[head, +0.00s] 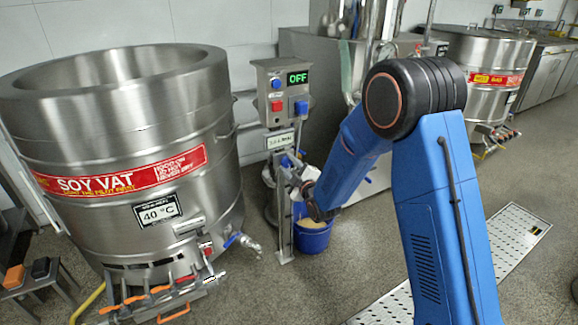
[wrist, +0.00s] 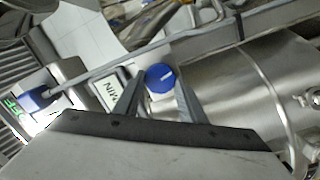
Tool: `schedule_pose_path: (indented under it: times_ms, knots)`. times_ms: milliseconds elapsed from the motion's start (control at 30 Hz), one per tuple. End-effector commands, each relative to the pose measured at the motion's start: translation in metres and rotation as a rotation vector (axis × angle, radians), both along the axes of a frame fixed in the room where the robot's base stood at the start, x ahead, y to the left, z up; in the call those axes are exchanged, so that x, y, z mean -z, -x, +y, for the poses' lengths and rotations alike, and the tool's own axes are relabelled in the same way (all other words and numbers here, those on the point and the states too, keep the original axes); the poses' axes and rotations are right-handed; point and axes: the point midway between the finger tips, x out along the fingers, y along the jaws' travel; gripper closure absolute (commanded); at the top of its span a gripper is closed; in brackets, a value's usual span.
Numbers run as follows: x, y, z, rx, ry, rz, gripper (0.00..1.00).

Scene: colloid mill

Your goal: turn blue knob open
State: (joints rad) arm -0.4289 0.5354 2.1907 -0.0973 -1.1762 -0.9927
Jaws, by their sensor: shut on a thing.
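The blue knob (wrist: 160,77) is a round dial with a white pointer line on its face, seen in the wrist view on the steel machine. The two grey fingers of my gripper (wrist: 160,93) stand on either side of it, shut on the knob. In the head view my gripper (head: 296,180) is low at the steel post below the control box, partly hidden by my own wrist. The knob is hard to make out there.
The control box (head: 283,90) reads OFF in green and has red and blue controls. The large steel soy vat (head: 110,130) stands left, with a blue-handled tap (head: 240,240). A blue bucket (head: 313,238) stands on the floor below my gripper. A label plate (wrist: 117,92) sits beside the knob.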

Motion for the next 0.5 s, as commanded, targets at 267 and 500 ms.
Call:
schedule_pose_path:
  times_ms: [267, 500]
  knots:
    - [0.0035, 0.0006, -0.0008, 0.001, 0.217, -0.142, 0.85]
    - [0.0044, 0.0008, -0.0005, -0.001, 0.398, -0.265, 0.85]
